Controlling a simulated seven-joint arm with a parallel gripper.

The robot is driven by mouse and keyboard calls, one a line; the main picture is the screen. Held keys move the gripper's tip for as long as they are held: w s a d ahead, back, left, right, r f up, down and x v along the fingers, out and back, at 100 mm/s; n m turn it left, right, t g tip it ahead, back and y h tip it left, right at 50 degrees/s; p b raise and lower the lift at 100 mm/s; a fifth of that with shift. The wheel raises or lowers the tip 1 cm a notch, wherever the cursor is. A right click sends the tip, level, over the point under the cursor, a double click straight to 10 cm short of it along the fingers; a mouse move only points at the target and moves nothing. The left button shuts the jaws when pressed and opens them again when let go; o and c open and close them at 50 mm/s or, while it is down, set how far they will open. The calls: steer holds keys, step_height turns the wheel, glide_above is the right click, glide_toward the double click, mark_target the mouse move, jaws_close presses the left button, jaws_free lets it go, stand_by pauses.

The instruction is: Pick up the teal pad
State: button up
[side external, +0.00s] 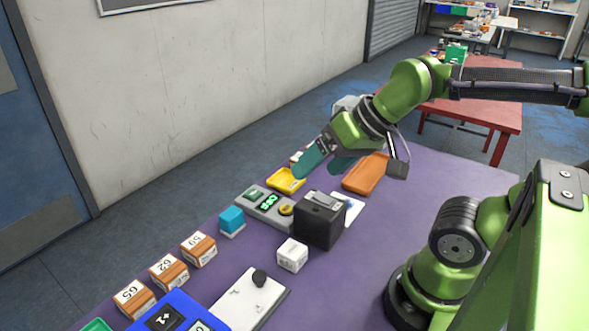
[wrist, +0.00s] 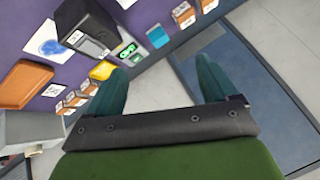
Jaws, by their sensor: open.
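The teal pad (side external: 231,217) is a small bright blue-teal block with a white lower part, on the purple table left of the grey display device. It also shows in the wrist view (wrist: 158,37), beyond and between my fingertips. My gripper (side external: 322,170) has dark teal fingers spread apart with nothing between them. It hangs above the table near the yellow tray, up and right of the pad in the side view. In the wrist view my gripper (wrist: 160,66) is clearly apart from the pad.
A grey display device (side external: 267,205), a black box (side external: 320,222) and a white cube (side external: 292,255) stand right of the pad. Numbered brown boxes (side external: 167,271) line the table's edge. A yellow tray (side external: 286,180) and an orange tray (side external: 365,173) lie farther back. Purple table (side external: 440,185) is bare at right.

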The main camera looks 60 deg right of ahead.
steer(key=n+g+h, duration=0.2)
steer(key=n+g, duration=0.2)
steer(key=g, duration=0.2)
glide_toward(231, 213)
steer(key=f, duration=0.7)
steer(key=w+f, duration=0.1)
steer(key=f, duration=0.2)
steer(key=shift+w+f, duration=0.1)
steer(key=shift+f, duration=0.25)
steer(key=c, duration=1.1)
steer(key=shift+o, duration=0.2)
step_height(231, 213, up, 10)
steer(key=shift+r, duration=0.1)
